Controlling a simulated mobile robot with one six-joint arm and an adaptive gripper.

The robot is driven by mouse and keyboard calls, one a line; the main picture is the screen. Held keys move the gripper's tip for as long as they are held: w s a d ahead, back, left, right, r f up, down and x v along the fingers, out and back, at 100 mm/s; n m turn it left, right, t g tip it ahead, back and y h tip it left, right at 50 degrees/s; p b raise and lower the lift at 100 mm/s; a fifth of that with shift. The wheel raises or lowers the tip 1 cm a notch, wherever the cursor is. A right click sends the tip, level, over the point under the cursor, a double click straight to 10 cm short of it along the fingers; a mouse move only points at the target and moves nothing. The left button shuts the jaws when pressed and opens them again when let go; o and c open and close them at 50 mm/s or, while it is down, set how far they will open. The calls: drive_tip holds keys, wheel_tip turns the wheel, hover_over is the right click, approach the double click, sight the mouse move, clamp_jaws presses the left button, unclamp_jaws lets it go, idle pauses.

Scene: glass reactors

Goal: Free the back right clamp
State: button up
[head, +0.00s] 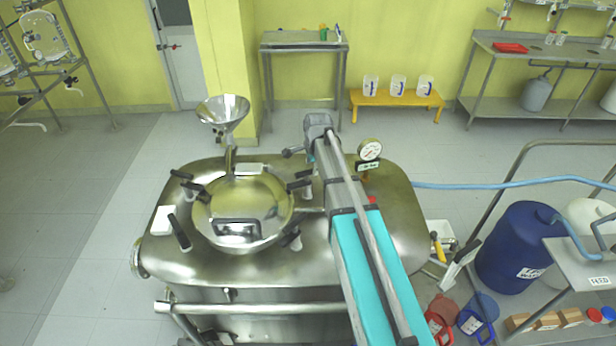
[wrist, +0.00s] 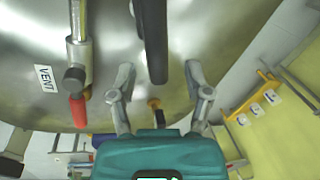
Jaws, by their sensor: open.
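The back right clamp (head: 299,184) sits at the right rear of the round lid (head: 245,207), its black lever pointing right toward my arm. What looks like that black lever (wrist: 152,38) comes down from the top of the wrist view. My gripper (wrist: 160,68) is open, with one finger on each side of the lever's end and visible gaps to both. Nothing is held. In the head view my arm hides the gripper, so the exact depth between fingers and lever cannot be told.
A red-handled valve (wrist: 78,85) and VENT label (wrist: 45,78) are beside my gripper. A pressure gauge (head: 369,150) stands right of my arm. Other clamps ring the lid, and a steel funnel (head: 223,112) rises behind it. The reactor top (head: 400,225) is clear farther right.

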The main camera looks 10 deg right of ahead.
sight(304, 180)
drive_tip(key=shift+w+f+b, duration=0.15)
drive_tip(key=shift+f+b, duration=0.45)
drive_tip(key=shift+f, duration=0.15)
drive_tip(key=shift+w+f+b, duration=0.15)
drive_tip(key=shift+f+b, duration=0.4)
drive_tip(key=shift+f, duration=0.15)
